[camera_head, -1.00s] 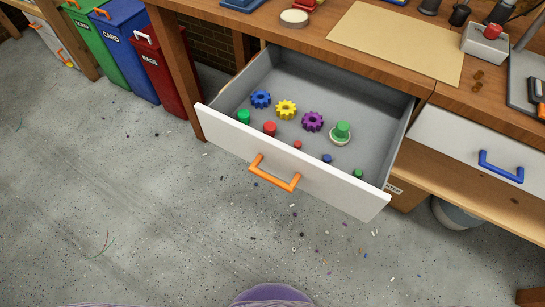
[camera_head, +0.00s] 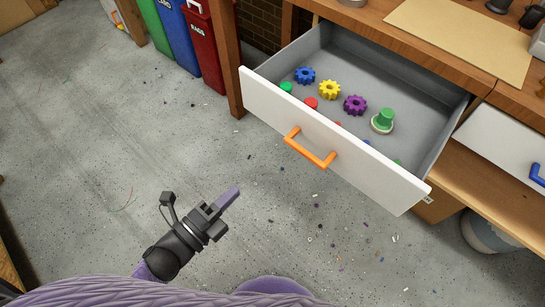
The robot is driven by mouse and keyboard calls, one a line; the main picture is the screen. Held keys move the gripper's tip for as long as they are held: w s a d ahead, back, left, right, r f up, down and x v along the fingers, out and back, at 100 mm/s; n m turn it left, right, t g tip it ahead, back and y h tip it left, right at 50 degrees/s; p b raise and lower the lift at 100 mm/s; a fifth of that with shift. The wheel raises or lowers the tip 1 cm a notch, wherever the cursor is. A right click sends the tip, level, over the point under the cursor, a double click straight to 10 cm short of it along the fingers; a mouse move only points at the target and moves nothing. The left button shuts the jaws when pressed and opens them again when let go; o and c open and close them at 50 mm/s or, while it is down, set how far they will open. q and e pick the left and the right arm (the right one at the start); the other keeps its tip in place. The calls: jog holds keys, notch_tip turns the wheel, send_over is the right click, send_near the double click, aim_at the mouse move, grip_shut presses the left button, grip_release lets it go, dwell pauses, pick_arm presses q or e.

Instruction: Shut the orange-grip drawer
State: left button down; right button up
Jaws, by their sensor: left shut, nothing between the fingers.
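The orange-grip drawer (camera_head: 350,150) stands pulled well out from under the wooden bench, with its white front facing me. Its orange handle (camera_head: 310,149) is on the middle of that front. Inside lie a blue gear (camera_head: 305,75), a yellow gear (camera_head: 330,90), a purple gear (camera_head: 355,105), a green knob on a pale base (camera_head: 383,120) and several small coloured pieces. My left gripper (camera_head: 229,198) is shut and empty, over the floor in front of the drawer and left of the handle, apart from it. My right gripper is not in view.
A blue-handled drawer (camera_head: 505,148) is to the right, above a wooden shelf (camera_head: 475,185). A bench leg (camera_head: 228,60) stands at the drawer's left, beside a red bin (camera_head: 207,45). The floor in front is open, with small scraps scattered on it.

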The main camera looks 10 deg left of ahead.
aim_at(285, 142)
pick_arm(q)
jog(key=b+x, duration=0.2)
jog(key=x, duration=1.2)
jog(key=shift+r, duration=0.1)
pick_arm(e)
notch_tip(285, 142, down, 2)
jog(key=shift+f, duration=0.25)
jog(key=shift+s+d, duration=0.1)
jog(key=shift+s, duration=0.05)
